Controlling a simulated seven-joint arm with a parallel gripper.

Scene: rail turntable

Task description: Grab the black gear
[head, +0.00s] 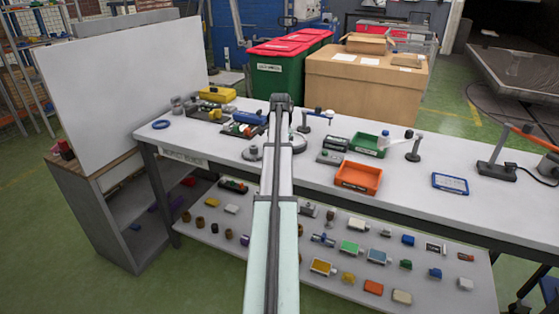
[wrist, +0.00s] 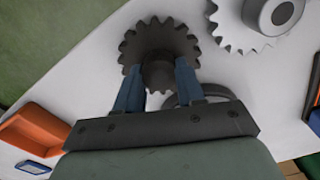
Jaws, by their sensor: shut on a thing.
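The black gear (wrist: 152,40) is a dark toothed wheel with a round hub, seen in the wrist view. My gripper (wrist: 159,68) has its two blue-grey fingers on either side of the gear's hub, shut on it. The teeth stick out past the fingertips. Whether the gear touches the white table top or is slightly lifted, I cannot tell. In the head view my arm hides the gripper and the held gear.
A lighter grey gear (wrist: 262,18) lies close by on the right in the wrist view. A dark ring-shaped part (wrist: 205,91) is partly hidden behind my gripper. An orange tray (head: 358,177) and a green tray (head: 369,145) stand on the white table (head: 420,178).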

